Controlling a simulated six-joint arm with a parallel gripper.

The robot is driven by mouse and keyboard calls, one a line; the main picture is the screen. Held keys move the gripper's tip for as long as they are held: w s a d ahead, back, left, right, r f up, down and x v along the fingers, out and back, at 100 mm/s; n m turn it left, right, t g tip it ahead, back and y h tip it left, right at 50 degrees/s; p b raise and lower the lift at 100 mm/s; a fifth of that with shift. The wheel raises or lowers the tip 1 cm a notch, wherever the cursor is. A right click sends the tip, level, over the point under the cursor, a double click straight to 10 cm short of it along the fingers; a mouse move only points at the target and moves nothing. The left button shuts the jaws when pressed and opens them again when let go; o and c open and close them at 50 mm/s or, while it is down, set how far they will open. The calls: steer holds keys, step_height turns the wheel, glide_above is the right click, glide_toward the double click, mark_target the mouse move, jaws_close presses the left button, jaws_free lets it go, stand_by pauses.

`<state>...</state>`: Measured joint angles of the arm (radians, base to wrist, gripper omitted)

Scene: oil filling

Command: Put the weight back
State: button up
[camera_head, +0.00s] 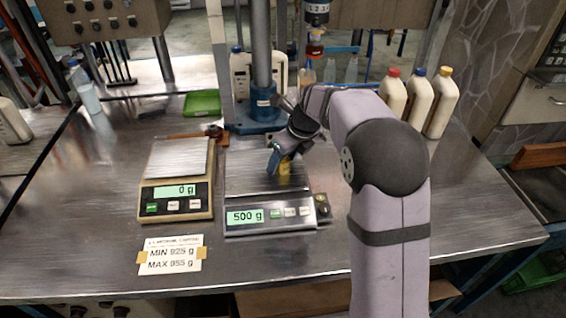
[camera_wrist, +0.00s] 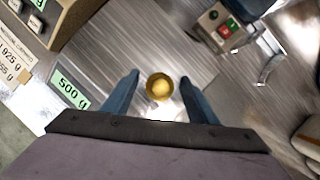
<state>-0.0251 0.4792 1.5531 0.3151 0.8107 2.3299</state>
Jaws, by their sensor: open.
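A brass weight (camera_head: 284,168) stands on the pan of the right scale (camera_head: 268,216), whose display reads 500 g. In the wrist view the weight (camera_wrist: 160,87) shows from above as a round brass piece. My gripper (camera_head: 280,160) is over this pan. Its two blue fingers are open, one on each side of the weight in the wrist view (camera_wrist: 160,80), with gaps between them and it. A small dark block (camera_head: 323,208) with brass-coloured pieces stands against the right side of this scale.
The left scale (camera_head: 176,192) reads 0 g and its pan is empty. A MIN 925 g / MAX 955 g card (camera_head: 171,255) lies in front. A filling stand (camera_head: 262,100) rises behind the right scale. Capped bottles (camera_head: 418,100) stand at the back right. The right bench top is clear.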

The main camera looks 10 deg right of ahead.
steer(key=shift+r, duration=0.1)
jaws_close()
step_height(320, 180, up, 10)
steer(key=shift+f, duration=0.1)
steer(key=shift+d+p, duration=0.15)
steer(key=shift+p, duration=0.2)
steer(key=s+d+f+m+p, duration=0.1)
steer(key=d+f+m+p, duration=0.1)
steer(key=d, duration=0.6)
steer(key=d+f+m+h+p, duration=0.1)
steer(key=d+f+m+p, duration=0.1)
steer(key=d, duration=0.6)
steer(key=shift+s+d+f+t+h, duration=0.3)
steer(key=shift+s+f+t, duration=0.1)
steer(key=shift+f, duration=0.5)
